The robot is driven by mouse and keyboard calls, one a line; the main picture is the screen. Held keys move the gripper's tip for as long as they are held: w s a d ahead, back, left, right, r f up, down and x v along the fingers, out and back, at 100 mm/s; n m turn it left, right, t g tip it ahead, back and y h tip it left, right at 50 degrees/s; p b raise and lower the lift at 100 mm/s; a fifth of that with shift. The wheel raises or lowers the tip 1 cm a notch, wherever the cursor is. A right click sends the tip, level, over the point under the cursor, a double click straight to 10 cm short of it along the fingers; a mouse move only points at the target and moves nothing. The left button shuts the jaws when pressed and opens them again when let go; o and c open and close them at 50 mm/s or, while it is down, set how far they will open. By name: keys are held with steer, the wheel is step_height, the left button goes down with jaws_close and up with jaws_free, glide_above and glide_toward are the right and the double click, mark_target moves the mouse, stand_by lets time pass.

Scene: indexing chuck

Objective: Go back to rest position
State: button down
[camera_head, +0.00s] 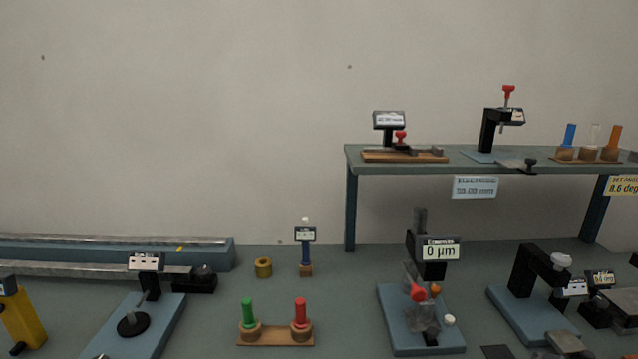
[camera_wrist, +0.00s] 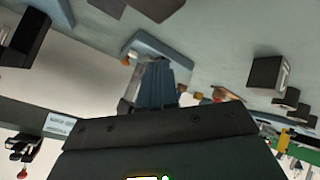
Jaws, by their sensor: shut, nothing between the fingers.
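My gripper (camera_wrist: 166,68) shows in the wrist view, beyond the dark wrist body (camera_wrist: 160,130). Its fingers look together, with nothing visible held between them. It appears clear of the bench, though its exact gap to the things behind it cannot be told. The arm and gripper do not show in the head view.
The bench carries a gauge reading 0 µm (camera_head: 440,250), a green and red plug holder (camera_head: 275,338), a brass ring (camera_head: 263,267) and a black-armed stand (camera_head: 525,270). A raised shelf (camera_head: 465,160) stands at back right. Air above the bench's left side looks free.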

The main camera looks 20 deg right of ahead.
steer(key=s+a+f, duration=0.1)
steer(key=s+a, duration=0.1)
steer(key=s+a+f+m, duration=0.1)
steer(key=a, duration=0.1)
steer(key=s+a+f+m, duration=0.1)
steer(key=s+a+f, duration=0.1)
steer(key=shift+s+f+t, duration=0.1)
steer(key=shift+s+t, duration=0.2)
steer(key=shift+s, duration=0.05)
steer(key=s+a+r+m+t, duration=0.1)
steer(key=s+a+r, duration=0.1)
steer(key=s, duration=0.5)
steer(key=s+a+r+m+t, duration=0.2)
steer(key=s+a+r, duration=0.1)
steer(key=s+a, duration=0.2)
steer(key=s+a+r+m+t+y+b, duration=0.1)
steer(key=s+a+r, duration=0.2)
steer(key=s, duration=0.6)
steer(key=shift+s+a, duration=0.35)
